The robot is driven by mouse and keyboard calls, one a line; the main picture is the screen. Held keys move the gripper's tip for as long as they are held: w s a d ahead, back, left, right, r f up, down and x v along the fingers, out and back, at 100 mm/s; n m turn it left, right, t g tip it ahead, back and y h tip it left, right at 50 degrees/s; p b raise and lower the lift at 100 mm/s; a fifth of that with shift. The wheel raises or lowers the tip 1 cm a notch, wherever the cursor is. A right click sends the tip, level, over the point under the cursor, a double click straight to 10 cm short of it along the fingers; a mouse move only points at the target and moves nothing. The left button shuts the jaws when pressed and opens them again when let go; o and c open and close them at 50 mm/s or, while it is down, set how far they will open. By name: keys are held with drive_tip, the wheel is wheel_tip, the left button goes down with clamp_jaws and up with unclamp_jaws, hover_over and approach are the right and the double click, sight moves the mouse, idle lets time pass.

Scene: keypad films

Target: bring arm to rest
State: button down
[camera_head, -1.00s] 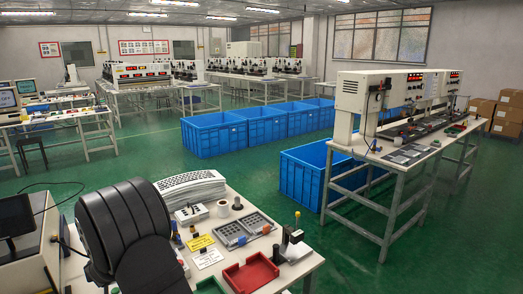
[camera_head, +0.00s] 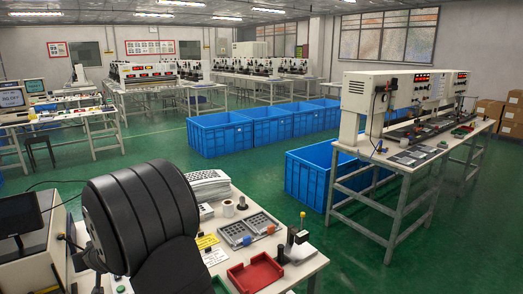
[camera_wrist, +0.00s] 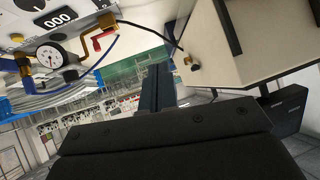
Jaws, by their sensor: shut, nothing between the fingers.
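My arm's thick black ribbed link (camera_head: 140,215) rises at the lower left of the head view, in front of the near workbench. My gripper (camera_wrist: 158,82) shows in the wrist view as a dark narrow pair of fingers standing up beyond the wide black gripper body (camera_wrist: 165,140). The fingers are together and hold nothing. In the head view I cannot make out the fingers; they are hidden behind or outside the visible link.
The near bench holds a red tray (camera_head: 255,273), a grey tray (camera_head: 249,230) and small tools. A beige machine (camera_head: 30,260) stands left of my arm. The wrist view shows a gauge (camera_wrist: 50,56) with hoses and a pale box (camera_wrist: 250,50). Green floor lies beyond.

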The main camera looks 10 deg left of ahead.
drive_tip(key=shift+s+a+r+n+g+h, duration=0.15)
drive_tip(key=shift+a+g+h, duration=0.2)
drive_tip(key=shift+g+h, duration=0.25)
drive_tip(key=shift+a+n+g+h, duration=0.2)
drive_tip(key=shift+a+g+h, duration=0.15)
drive_tip(key=shift+g, duration=0.4)
drive_tip(key=shift+s+a+r+n+g+h, duration=0.15)
drive_tip(key=shift+a+g+h, duration=0.15)
drive_tip(key=shift+g+h, duration=0.3)
drive_tip(key=shift+w+f, duration=0.1)
drive_tip(key=c, duration=2.1)
unclamp_jaws()
